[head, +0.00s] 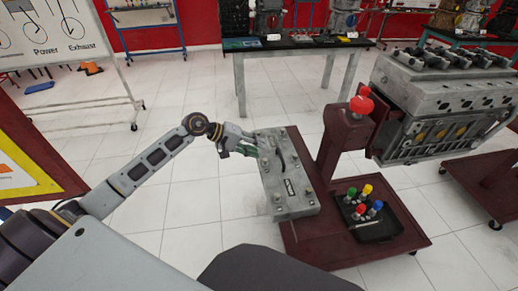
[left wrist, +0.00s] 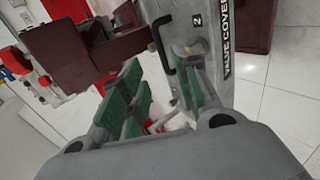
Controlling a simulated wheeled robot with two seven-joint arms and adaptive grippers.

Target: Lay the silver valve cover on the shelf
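The silver valve cover (head: 307,207) is a long grey plate with bolts, a black handle and a label. In the head view it is over the left side of the red cart (head: 402,240); I cannot tell whether it rests there. My left gripper (head: 252,147) is at its far left edge, near the handle. In the left wrist view the valve cover (left wrist: 246,20) is at upper right with the handle (left wrist: 156,42) ahead of the green-padded fingers (left wrist: 163,98). The fingers are apart, with a gap between them. My right gripper is out of view. I cannot identify the shelf for certain.
A black tray (head: 383,229) with several coloured-top items sits on the cart's right side. A red post with a knob (head: 361,104) rises behind it. A large engine (head: 440,100) stands at right. A table (head: 300,50) is at the back.

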